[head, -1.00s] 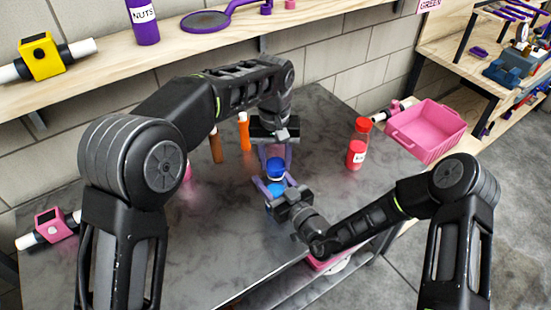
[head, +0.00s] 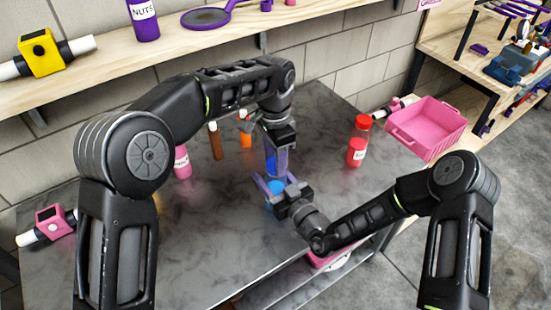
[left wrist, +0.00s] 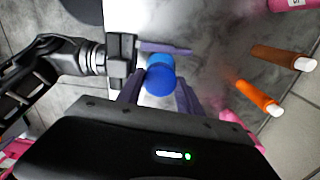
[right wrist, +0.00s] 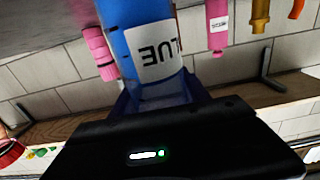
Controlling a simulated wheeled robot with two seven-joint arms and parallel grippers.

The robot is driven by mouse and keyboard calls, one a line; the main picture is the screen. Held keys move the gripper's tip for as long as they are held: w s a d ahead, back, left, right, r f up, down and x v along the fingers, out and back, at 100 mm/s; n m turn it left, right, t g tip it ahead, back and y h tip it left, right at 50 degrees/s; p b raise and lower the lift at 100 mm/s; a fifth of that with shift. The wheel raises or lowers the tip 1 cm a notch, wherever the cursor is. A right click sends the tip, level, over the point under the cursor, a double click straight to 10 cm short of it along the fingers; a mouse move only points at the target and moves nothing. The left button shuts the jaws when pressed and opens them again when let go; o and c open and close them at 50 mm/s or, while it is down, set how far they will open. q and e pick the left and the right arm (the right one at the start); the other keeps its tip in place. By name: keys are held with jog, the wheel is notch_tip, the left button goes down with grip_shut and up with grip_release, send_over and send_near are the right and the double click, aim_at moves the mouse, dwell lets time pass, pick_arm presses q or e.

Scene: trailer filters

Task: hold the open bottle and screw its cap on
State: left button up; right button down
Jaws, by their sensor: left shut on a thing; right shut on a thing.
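The blue bottle (head: 275,202) stands at the middle of the grey table, with my right gripper (head: 272,187) shut around it. In the right wrist view the bottle (right wrist: 120,45) fills the jaws, its white label upside down. My left gripper (head: 276,170) points down from above, its purple fingers shut on the dark blue cap (head: 270,161). In the left wrist view the cap (left wrist: 158,80) sits between the fingertips, lined up over the lighter blue bottle (left wrist: 159,59). I cannot tell whether the cap touches the bottle's rim, which the cap and fingers hide.
An orange bottle (head: 246,140), a brown one (head: 215,142) and a pink one (head: 182,162) stand behind to the left. A pink bin (head: 428,128) is at the right.

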pick_arm(q)
jog(key=m, duration=0.5)
jog(key=shift+m, duration=0.4)
jog(key=m, duration=0.8)
jog(key=shift+w, duration=0.1)
jog(key=m, duration=0.8)
jog(key=shift+m, duration=0.3)
jog(key=m, duration=0.7)
jog(key=shift+d+m, duration=0.1)
jog(key=shift+m, duration=0.3)
